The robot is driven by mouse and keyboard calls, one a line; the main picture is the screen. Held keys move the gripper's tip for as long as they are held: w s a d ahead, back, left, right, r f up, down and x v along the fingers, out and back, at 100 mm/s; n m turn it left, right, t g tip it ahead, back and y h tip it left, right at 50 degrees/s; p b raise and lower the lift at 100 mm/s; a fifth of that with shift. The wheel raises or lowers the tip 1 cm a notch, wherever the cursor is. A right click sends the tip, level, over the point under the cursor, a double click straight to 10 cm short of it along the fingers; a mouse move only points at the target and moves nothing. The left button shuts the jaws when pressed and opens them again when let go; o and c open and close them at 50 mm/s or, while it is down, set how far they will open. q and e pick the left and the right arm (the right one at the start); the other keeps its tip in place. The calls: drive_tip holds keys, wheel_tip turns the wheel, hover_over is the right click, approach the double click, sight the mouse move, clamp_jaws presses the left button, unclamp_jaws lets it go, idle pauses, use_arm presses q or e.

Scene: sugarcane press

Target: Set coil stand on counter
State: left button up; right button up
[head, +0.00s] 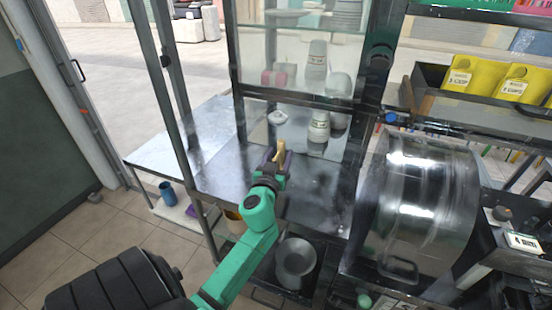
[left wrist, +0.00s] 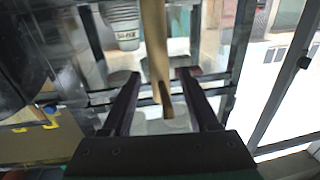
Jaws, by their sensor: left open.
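My left gripper (head: 279,165) is over the metal counter (head: 222,178) in the head view. Its two dark fingers also show in the left wrist view (left wrist: 158,80), spread apart. A tan, stick-like piece (left wrist: 155,45) stands between them, with a visible gap to each finger; it also shows just past the gripper in the head view (head: 280,150). I cannot tell whether this piece is part of the coil stand. A small white rounded item (head: 277,117) is beyond the gripper, by the glass. My right gripper is not in view.
Paper cup stacks (head: 318,125) stand near the glass cabinet behind the counter. A large shiny metal drum (head: 420,200) is at the right. A grey pot (head: 295,258) sits on the lower shelf. Dark frame posts (head: 183,100) bound the counter; its left part is bare.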

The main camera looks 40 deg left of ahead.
use_arm(q)
drive_tip(key=b+v, duration=0.4)
drive_tip(key=v, duration=0.8)
